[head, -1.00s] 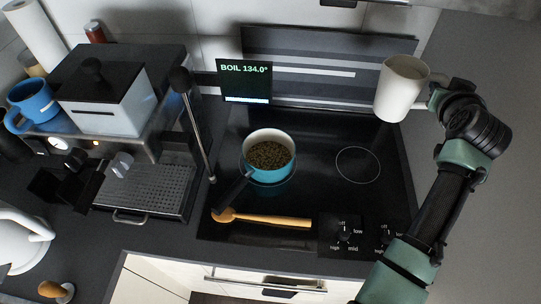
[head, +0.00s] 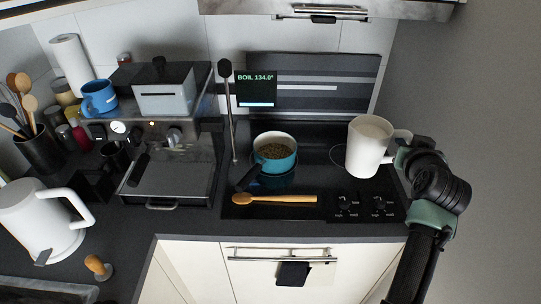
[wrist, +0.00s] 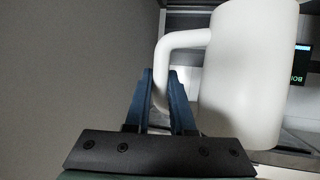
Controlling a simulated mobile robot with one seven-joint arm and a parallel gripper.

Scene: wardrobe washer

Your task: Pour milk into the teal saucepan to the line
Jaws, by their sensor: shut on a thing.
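The teal saucepan (head: 280,166) stands on the black hob in the head view, its dark handle pointing toward the front left. It has a pale inside and holds brownish, grainy contents. My gripper (head: 400,150) is shut on the handle of a white pitcher (head: 366,152), right of the saucepan and apart from it. The pitcher is held roughly upright, leaning slightly. Its contents are pale and hard to make out. In the wrist view my gripper's blue fingers (wrist: 160,88) close around the handle of the white pitcher (wrist: 245,75). No line inside the saucepan can be made out.
A wooden spoon (head: 275,200) lies in front of the saucepan. A dark post (head: 230,115) and a display reading BOIL 134.0° (head: 256,88) stand behind it. A coffee machine (head: 170,170) is on the left. Hob knobs (head: 362,205) are at front right.

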